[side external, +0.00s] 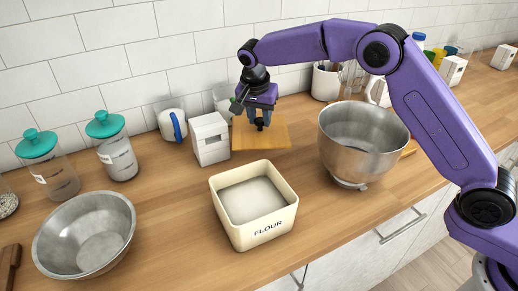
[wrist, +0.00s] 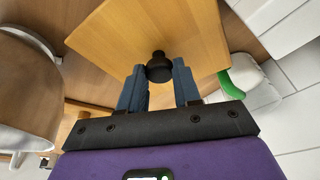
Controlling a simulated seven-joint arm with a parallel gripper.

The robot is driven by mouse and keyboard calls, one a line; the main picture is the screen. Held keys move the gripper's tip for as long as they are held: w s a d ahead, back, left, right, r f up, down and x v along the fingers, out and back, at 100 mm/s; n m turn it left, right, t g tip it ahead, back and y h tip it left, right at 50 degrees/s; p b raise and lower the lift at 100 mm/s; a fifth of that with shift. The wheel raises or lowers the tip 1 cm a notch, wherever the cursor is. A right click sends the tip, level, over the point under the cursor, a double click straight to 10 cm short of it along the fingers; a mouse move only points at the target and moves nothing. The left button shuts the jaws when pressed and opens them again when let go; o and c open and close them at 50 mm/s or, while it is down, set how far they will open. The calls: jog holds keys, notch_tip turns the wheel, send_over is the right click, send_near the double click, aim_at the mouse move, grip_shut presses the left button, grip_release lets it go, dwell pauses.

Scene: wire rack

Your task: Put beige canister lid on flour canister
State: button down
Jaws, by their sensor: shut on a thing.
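The beige lid (side external: 275,135) is a square light-wood slab with a black knob (wrist: 159,66). It is behind the flour canister in the side view and fills the upper middle of the wrist view (wrist: 125,38). My gripper (side external: 260,122) is above the lid, with its blue-grey fingers (wrist: 158,80) shut on the knob. I cannot tell whether the lid touches the counter. The flour canister (side external: 262,229) is a square cream box marked FLOUR. It stands upright and open at the front middle, with white flour (side external: 252,199) inside.
A white box (side external: 210,138) stands just left of the lid. A large metal bowl (side external: 362,150) is to the right, and a lower metal bowl (side external: 84,232) is at front left. Teal-lidded jars (side external: 117,155) stand at the left. The tiled wall is close behind. Counter between lid and canister is clear.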

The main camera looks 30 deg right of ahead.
notch_tip(320, 180, up, 12)
jog(key=s+a+n+y, duration=0.1)
jog(key=s+a+n, duration=0.1)
jog(key=s+a, duration=0.6)
jog(key=s+a+n, duration=0.2)
jog(key=s+a, duration=0.2)
jog(key=s, duration=0.8)
jog(key=shift+n+t, duration=0.3)
jog(key=shift+t, duration=0.1)
notch_tip(320, 180, down, 5)
jog(key=shift+f, duration=0.1)
jog(key=shift+f, duration=1.25)
jog(key=shift+f, duration=0.9)
dwell(1.6)
